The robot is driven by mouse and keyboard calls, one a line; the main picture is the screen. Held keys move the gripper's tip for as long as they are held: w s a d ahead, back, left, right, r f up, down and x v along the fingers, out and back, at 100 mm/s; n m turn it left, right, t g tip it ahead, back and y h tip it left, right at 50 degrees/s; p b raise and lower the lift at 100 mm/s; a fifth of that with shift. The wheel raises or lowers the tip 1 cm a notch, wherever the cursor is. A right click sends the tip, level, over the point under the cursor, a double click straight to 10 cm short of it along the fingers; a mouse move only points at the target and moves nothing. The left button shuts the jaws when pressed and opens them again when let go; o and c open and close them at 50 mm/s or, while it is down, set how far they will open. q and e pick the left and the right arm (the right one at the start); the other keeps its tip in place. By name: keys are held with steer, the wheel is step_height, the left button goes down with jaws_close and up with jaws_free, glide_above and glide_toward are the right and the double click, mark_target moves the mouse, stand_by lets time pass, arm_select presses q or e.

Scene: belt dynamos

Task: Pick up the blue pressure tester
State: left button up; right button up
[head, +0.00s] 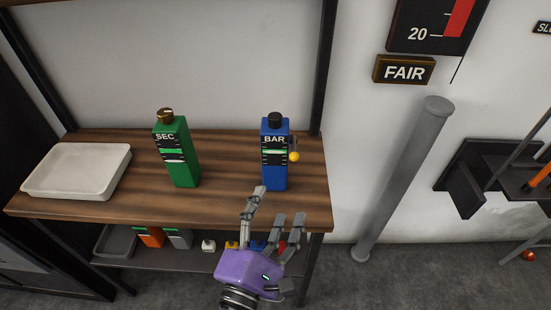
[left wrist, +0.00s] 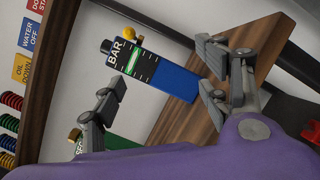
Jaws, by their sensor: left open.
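The blue pressure tester (head: 274,165) stands upright on the wooden shelf near its right end. It has a black cap, the label BAR, a scale with a green bar and a small yellow knob on its right side. My left gripper (head: 277,205) is open and empty, in front of the tester and at its lower end in the picture. In the left wrist view the blue tester (left wrist: 168,80) appears tilted between the open fingers of the left gripper (left wrist: 158,80), beyond the fingertips. I see no contact. My right gripper is not in view.
A green SEC tester (head: 178,155) stands to the left on the shelf (head: 225,205), and a white tray (head: 78,170) lies at its left end. A lower shelf holds several small items. A black shelf post (head: 323,75) rises close on the right, with a grey pole (head: 402,180) beyond.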

mark_target(275, 166)
arm_select(q)
steer(key=w+n+y, duration=0.2)
steer(key=n, duration=0.2)
steer(key=w+n+y, duration=0.1)
steer(key=w+n, duration=0.1)
steer(key=n, duration=0.3)
steer(key=w+n+y, duration=0.2)
steer(key=n, duration=0.2)
steer(key=shift+w+a+r+y, duration=0.1)
steer(key=shift+w+a+y, duration=0.2)
steer(key=shift+w+a, duration=0.05)
steer(key=shift+w+d+n, duration=0.1)
steer(key=shift+w+n, duration=0.1)
steer(key=shift+n, duration=0.3)
steer(key=w, duration=0.3)
steer(key=w+p, duration=0.1)
steer(key=w, duration=0.3)
steer(key=shift+w+d+r, duration=0.1)
steer(key=shift+d+r, duration=0.1)
steer(key=shift+w, duration=0.2)
jaws_close()
steer(key=shift+r, duration=0.15)
